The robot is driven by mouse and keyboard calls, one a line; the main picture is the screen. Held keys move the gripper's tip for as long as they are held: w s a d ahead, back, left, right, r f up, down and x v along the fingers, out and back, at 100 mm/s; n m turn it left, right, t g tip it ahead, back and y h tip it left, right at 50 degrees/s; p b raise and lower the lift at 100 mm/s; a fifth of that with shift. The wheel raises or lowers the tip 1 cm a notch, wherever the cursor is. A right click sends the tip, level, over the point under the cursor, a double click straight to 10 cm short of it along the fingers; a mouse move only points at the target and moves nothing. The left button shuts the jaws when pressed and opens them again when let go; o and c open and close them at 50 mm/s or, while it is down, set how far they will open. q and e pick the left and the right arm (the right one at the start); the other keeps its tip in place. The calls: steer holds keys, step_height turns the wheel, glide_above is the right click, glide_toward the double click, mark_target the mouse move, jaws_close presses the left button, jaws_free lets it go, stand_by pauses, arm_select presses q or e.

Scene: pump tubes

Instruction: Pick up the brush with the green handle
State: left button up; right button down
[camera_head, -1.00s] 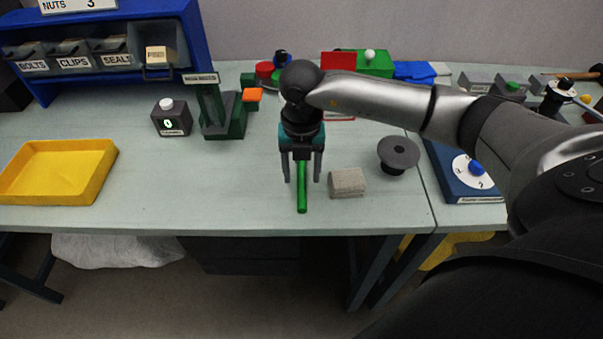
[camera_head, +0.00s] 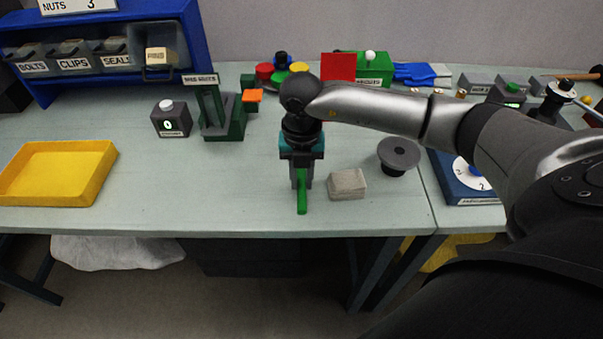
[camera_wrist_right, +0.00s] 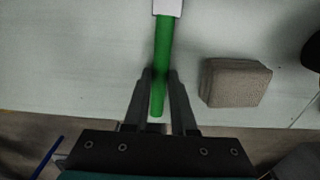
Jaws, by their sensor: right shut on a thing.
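The green-handled brush shows its green handle (camera_head: 302,198) under my right gripper, near the front edge of the table. In the right wrist view the green handle (camera_wrist_right: 161,60) runs up the picture to a white part (camera_wrist_right: 168,6) cut off at the top edge. My right gripper (camera_head: 302,182) points down with its fingers closed on the handle; the fingers also show on both sides of it in the right wrist view (camera_wrist_right: 159,78). The brush head is hidden behind the gripper in the head view. My left gripper is not in view.
A grey-beige block (camera_head: 347,184) lies close to the right of the brush. A dark spool (camera_head: 398,155) stands further right. A yellow tray (camera_head: 103,178) lies at the left. The table between tray and gripper is clear.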

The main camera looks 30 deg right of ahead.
mark_target(301, 183)
steer(key=shift+r, duration=0.15)
stand_by(0.3)
step_height(301, 183, up, 20)
steer(key=p, duration=0.2)
steer(key=shift+p, duration=0.4)
